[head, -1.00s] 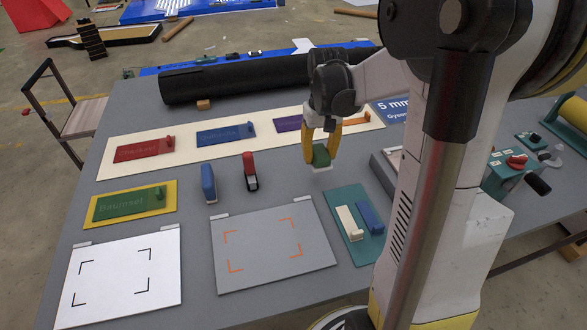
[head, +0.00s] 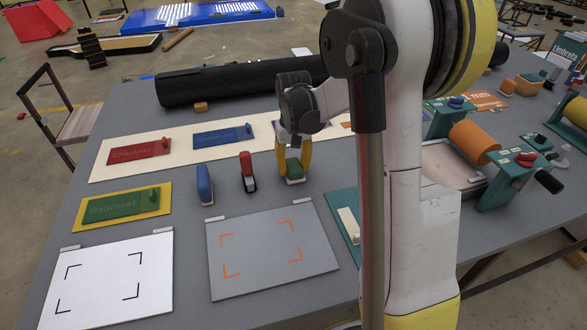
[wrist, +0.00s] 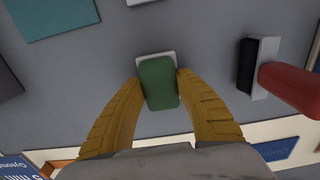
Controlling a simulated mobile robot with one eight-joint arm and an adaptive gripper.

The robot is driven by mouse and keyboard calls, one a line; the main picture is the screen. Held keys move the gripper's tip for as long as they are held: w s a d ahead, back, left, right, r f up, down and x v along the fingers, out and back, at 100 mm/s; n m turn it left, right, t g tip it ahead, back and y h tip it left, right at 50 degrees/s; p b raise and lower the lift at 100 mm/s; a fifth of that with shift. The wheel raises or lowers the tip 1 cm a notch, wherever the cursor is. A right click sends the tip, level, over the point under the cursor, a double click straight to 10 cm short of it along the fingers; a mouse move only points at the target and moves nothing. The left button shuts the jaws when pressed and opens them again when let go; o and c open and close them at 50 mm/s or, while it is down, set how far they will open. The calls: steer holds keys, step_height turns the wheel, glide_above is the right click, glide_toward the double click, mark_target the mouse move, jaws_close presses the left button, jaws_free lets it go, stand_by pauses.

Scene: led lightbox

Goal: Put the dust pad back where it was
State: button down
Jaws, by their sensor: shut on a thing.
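The dust pad, a green block on a white base (head: 294,170), is between the yellow fingers of my gripper (head: 293,164), right of the red-handled tool. In the wrist view the green pad (wrist: 159,84) sits between both fingertips (wrist: 160,88), its white base showing behind it. My gripper is shut on it. The pad is upright and low over the grey table; I cannot tell whether its base touches the top. A blue tool (head: 205,183) and a red-handled tool with a black part (head: 248,172) stand in a row to its left.
A grey plate with orange corner marks (head: 240,282) lies in front, and a white plate with black marks (head: 112,300) to its left. A cream strip with coloured plaques (head: 105,170) and a black roll (head: 230,84) lie behind. My arm hides much of the teal mat (head: 340,213).

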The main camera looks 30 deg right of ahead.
mark_target(293, 165)
steer(key=shift+f, duration=0.15)
steer(key=c, duration=0.9)
jaws_free()
steer(key=shift+c, duration=0.2)
step_height(293, 165, up, 12)
steer(key=p, duration=0.4)
steer(key=s+a+r+n+t, duration=0.1)
steer(key=s+a+r+t, duration=0.1)
steer(key=s+a, duration=0.5)
steer(key=s+a+r+n+t, duration=0.2)
steer(key=s+a+t, duration=0.3)
steer(key=s+a, duration=0.3)
steer(key=s+r, duration=0.1)
steer(key=s, duration=0.1)
steer(key=shift+s+a+r, duration=0.2)
steer(key=shift+s+a, duration=0.05)
steer(key=shift+s, duration=0.15)
